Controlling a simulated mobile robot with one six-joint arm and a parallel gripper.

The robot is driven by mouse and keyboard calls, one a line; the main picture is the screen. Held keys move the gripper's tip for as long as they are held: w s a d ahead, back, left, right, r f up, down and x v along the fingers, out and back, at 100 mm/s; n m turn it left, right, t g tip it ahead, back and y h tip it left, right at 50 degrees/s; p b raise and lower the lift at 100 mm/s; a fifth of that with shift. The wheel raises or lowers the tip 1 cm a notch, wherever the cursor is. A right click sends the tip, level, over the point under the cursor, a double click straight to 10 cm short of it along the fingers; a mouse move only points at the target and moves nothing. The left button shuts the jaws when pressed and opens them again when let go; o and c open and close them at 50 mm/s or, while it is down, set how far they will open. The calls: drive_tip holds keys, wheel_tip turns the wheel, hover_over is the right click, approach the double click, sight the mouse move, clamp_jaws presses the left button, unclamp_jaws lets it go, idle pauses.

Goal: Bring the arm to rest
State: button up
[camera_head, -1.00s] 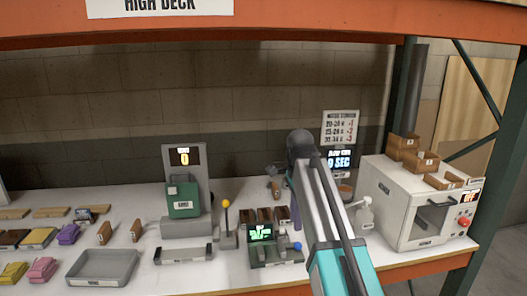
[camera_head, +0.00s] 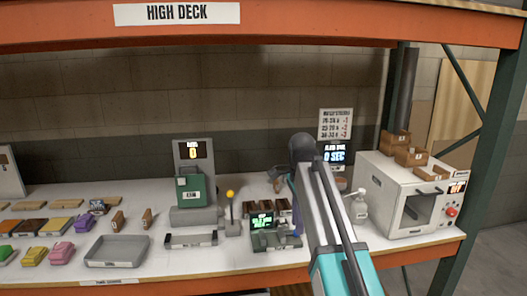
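My arm (camera_head: 332,215) rises from the bottom edge right of centre, teal low down and pale grey above. Its dark rounded joint (camera_head: 302,147) is the highest part, in front of the back wall. The rest of the arm is folded behind this link, and the link hides most of it. My gripper is not clearly shown. A small grey and dark shape just left of the arm may be part of it, but I cannot tell. I see neither its fingertips nor anything held.
The white deck carries a grey tray (camera_head: 116,251), a green container (camera_head: 190,191) on a scale, a lever with a yellow knob (camera_head: 231,195), and a green-screened device (camera_head: 263,221). A white oven (camera_head: 386,197) with wooden boxes (camera_head: 411,157) on top stands at right. An orange beam (camera_head: 300,28) crosses above.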

drive_tip(key=s+d+f+g, duration=0.2)
drive_tip(key=s+f, duration=0.3)
drive_tip(key=f, duration=0.8)
drive_tip(key=s+d+f+g, duration=0.15)
drive_tip(key=s+f, duration=0.35)
drive_tip(key=f, duration=0.7)
drive_tip(key=s+d+f+g, duration=0.15)
drive_tip(key=s+f, duration=0.35)
drive_tip(key=f, duration=0.8)
drive_tip(key=s+f+n, duration=0.8)
drive_tip(key=s+f, duration=0.3)
drive_tip(key=s, duration=0.2)
drive_tip(key=s+d+f+n, duration=0.1)
drive_tip(key=s+f+n, duration=0.7)
drive_tip(key=s+f, duration=0.3)
drive_tip(key=s, duration=0.3)
drive_tip(key=shift+s+d+g, duration=0.15)
drive_tip(key=shift+d+g, duration=0.05)
drive_tip(key=shift+g, duration=0.2)
